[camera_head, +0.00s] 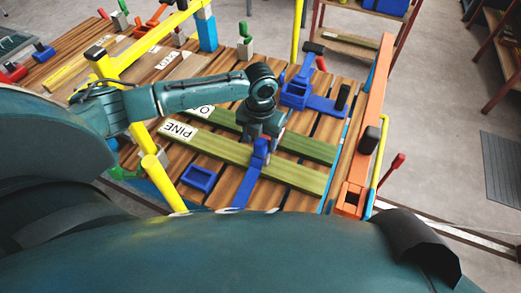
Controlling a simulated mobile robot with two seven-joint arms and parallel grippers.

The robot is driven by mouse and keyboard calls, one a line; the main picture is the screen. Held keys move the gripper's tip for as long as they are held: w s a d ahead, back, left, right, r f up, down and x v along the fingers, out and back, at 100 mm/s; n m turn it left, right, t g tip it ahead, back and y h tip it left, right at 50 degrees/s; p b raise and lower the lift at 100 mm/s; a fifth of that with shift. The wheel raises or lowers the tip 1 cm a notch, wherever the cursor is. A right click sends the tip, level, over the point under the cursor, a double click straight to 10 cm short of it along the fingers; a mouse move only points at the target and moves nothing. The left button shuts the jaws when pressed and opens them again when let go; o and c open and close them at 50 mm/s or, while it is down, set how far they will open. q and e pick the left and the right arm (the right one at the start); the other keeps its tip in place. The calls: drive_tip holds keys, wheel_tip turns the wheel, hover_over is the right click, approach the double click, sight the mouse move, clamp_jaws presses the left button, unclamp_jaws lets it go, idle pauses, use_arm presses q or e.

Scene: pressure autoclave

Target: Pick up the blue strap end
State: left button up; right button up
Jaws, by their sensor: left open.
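A blue strap (246,187) runs across the green PINE board (225,148) on the slatted wooden table. Its raised blue end (261,149) stands up at the far side of that board. My left gripper (265,138) is over this end, pointing down, and is open. The gripper partly hides the end, and I cannot tell whether the fingers touch it. A second blue strap (322,105) with a dark end lies farther back to the right. My right gripper is not in view.
A second green board (306,147) lies behind the PINE board. A blue frame-like buckle (199,179) sits left of the strap. Yellow rails (165,182) stand at the left, and an orange beam (368,110) bounds the right edge.

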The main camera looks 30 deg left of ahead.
use_arm(q)
wheel_tip(320, 180, down, 2)
drive_tip(key=shift+f, duration=0.15)
drive_tip(key=c, duration=1.1)
